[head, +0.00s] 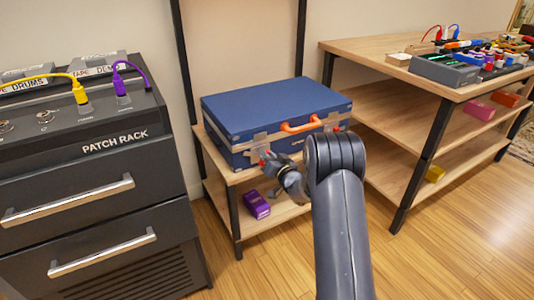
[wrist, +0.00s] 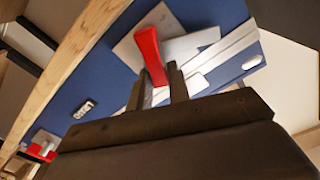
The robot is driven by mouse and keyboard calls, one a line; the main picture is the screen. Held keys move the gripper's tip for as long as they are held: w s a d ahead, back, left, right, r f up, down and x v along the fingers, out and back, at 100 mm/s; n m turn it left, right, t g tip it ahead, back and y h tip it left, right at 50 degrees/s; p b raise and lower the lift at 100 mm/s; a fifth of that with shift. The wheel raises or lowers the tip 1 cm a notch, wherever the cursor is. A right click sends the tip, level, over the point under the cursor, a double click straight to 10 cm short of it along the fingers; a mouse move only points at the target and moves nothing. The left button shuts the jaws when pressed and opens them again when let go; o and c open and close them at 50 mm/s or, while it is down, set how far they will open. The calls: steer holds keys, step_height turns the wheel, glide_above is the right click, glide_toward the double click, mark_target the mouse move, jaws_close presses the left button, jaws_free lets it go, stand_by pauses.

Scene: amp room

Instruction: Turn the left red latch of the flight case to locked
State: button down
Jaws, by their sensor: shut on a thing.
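The blue flight case (head: 262,107) sits closed on a wooden shelf, with an orange handle (head: 300,125) on its front. In the head view, the left red latch (head: 263,162) shows as a small red spot at the front left of the case, beside my gripper (head: 271,160). In the wrist view, a red latch (wrist: 149,53) stands out from a silver plate (wrist: 128,49), and my gripper (wrist: 161,86) is shut on its lower end. Another red latch (wrist: 40,153) is at the lower left of the wrist view. My arm hides part of the case's right front.
The patch rack (head: 100,170) stands at the left, with yellow and purple cables on top. A purple box (head: 256,204) lies on the lower shelf. A wooden bench (head: 400,75) with gear stands at the right. The wooden floor (head: 460,250) at the lower right is clear.

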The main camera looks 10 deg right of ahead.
steer(key=shift+w+d+f+m+p, duration=0.2)
steer(key=shift+m+p, duration=0.5)
steer(key=shift+m, duration=1.5)
steer(key=shift+s+d+f+m+p, duration=0.15)
steer(key=shift+f+m+p, duration=0.4)
steer(key=shift+m, duration=1.65)
steer(key=shift+w+d+f+m+p, duration=0.2)
steer(key=shift+m+p, duration=0.6)
steer(key=shift+m, duration=1.4)
steer(key=c, duration=1.3)
jaws_free()
steer(key=shift+s+d, duration=0.1)
steer(key=shift+s, duration=0.05)
steer(key=p+v, duration=0.2)
steer(key=v, duration=0.8)
steer(key=shift+s+d, duration=0.1)
steer(key=shift+s, duration=0.2)
